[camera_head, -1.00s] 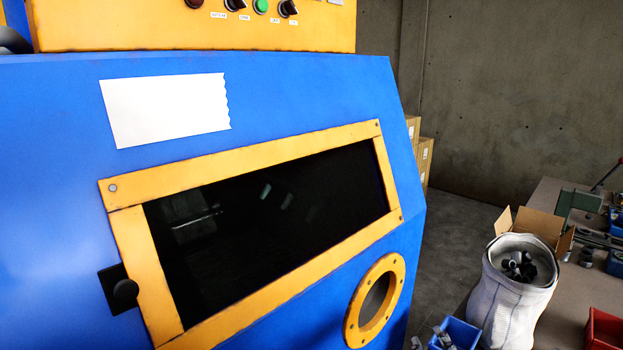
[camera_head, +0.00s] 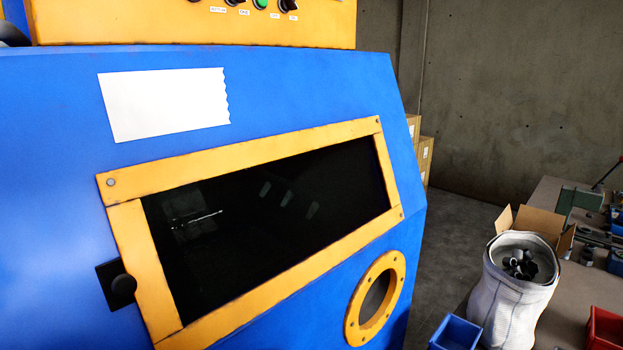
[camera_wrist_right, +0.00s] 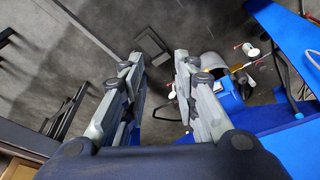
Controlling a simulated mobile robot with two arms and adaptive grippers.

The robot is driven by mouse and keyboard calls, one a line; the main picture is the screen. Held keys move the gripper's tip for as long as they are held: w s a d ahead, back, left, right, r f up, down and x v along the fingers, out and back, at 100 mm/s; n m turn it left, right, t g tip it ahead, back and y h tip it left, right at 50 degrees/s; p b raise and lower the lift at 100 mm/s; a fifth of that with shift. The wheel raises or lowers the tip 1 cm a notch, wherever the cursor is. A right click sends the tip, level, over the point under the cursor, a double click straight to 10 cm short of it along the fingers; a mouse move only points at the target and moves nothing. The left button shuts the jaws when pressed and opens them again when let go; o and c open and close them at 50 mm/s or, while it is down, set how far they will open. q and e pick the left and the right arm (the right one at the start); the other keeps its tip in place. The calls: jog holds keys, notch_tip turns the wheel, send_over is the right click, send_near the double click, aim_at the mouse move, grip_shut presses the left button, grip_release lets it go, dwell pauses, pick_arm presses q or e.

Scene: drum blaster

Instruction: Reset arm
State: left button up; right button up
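My right gripper (camera_wrist_right: 158,70) shows in the right wrist view, its two grey fingers apart with nothing held between them. Grey floor shows through the gap. My right arm and gripper are out of the head view, and my left gripper is in neither view. The blue drum blaster (camera_head: 300,90) fills most of the head view. Its yellow-framed dark window (camera_head: 270,220) is closed, with a black knob (camera_head: 123,286) at its left. A round yellow-rimmed port (camera_head: 376,298) is below right.
A white sack (camera_head: 510,300) with dark parts in its open top stands at the right, beside a blue bin (camera_head: 455,333). A red bin (camera_head: 606,328) and a cardboard box (camera_head: 535,222) are nearby. Blue panels (camera_wrist_right: 290,60) lie right of my right gripper.

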notch_tip(320, 180, down, 12)
jog(key=s, duration=0.3)
jog(key=s+d+f+g+b, duration=0.2)
jog(key=s+d+f, duration=0.1)
jog(key=s+f, duration=1.4)
notch_tip(320, 180, down, 2)
jog(key=shift+d+f, duration=0.2)
jog(key=shift+o, duration=0.2)
jog(key=shift+s, duration=0.1)
